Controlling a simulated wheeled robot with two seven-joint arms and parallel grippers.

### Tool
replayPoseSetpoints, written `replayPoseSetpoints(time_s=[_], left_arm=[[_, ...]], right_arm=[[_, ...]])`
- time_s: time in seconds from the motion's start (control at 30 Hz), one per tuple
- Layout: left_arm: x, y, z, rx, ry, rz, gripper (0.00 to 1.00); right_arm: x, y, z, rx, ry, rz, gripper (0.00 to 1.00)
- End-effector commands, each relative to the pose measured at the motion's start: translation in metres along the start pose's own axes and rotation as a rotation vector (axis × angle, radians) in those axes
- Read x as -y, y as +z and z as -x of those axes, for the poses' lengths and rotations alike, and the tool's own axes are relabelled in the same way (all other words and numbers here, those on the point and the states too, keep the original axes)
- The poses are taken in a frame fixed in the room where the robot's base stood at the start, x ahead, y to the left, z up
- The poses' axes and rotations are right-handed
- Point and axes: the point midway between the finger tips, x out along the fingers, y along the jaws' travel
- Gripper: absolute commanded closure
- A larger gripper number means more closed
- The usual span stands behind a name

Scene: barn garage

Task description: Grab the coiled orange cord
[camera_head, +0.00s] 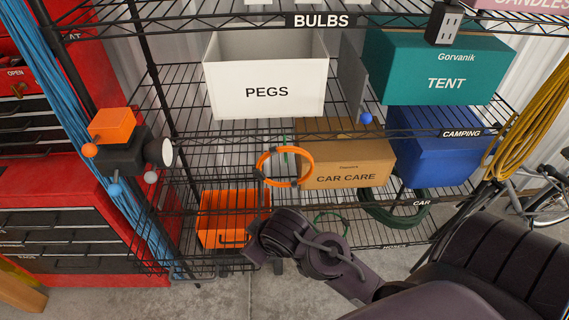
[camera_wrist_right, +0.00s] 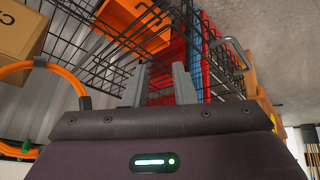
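The coiled orange cord (camera_head: 285,181) is a ring with dark ties, at the front of the wire shelf, left of the CAR CARE box. In the right wrist view, part of what looks like the same cord (camera_wrist_right: 45,67) shows at the left edge, to the left of the fingers and apart from them. My right gripper (camera_head: 262,264) is low in front of the rack, below the cord and near the orange bin. Its two grey fingers (camera_wrist_right: 158,68) are apart with nothing between them. My left gripper is not in view.
The cardboard CAR CARE box (camera_head: 345,172) stands right of the cord. An orange bin (camera_head: 221,219) is below left, and a dark green coil (camera_head: 395,208) is right. A black and orange device (camera_head: 120,150) is by the left post. Wire shelf edges surround the cord.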

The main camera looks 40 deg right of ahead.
Motion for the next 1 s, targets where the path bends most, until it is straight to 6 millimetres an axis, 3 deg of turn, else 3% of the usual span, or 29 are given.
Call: replayPoseSetpoints(time_s=[0.03, 0.2, 0.37, 0.5, 0.57, 0.67, 0.83, 0.9, 1.0], left_arm=[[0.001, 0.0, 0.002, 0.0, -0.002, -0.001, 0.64], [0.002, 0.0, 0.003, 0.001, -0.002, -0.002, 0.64], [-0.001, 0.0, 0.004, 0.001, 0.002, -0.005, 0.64], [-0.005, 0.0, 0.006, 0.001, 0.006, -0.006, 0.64], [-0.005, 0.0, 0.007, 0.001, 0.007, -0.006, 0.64], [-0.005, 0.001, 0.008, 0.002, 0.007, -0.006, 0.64], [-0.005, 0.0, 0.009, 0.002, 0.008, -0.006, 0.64], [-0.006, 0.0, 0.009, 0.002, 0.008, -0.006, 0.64], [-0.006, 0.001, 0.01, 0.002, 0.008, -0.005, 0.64]], right_arm=[[-0.003, -0.021, 0.004, -0.057, 0.013, 0.056, 0.76], [-0.002, -0.078, 0.008, -0.233, 0.023, 0.237, 0.76], [-0.002, -0.125, 0.011, -0.378, 0.003, 0.443, 0.76], [-0.02, -0.155, 0.014, -0.442, -0.047, 0.663, 0.76], [-0.039, -0.159, 0.017, -0.424, -0.079, 0.749, 0.76], [-0.086, -0.155, 0.028, -0.339, -0.133, 0.825, 0.76], [-0.173, -0.131, 0.068, -0.149, -0.198, 0.782, 0.76], [-0.198, -0.12, 0.086, -0.092, -0.217, 0.734, 0.76], [-0.22, -0.108, 0.106, -0.036, -0.236, 0.676, 0.76]])
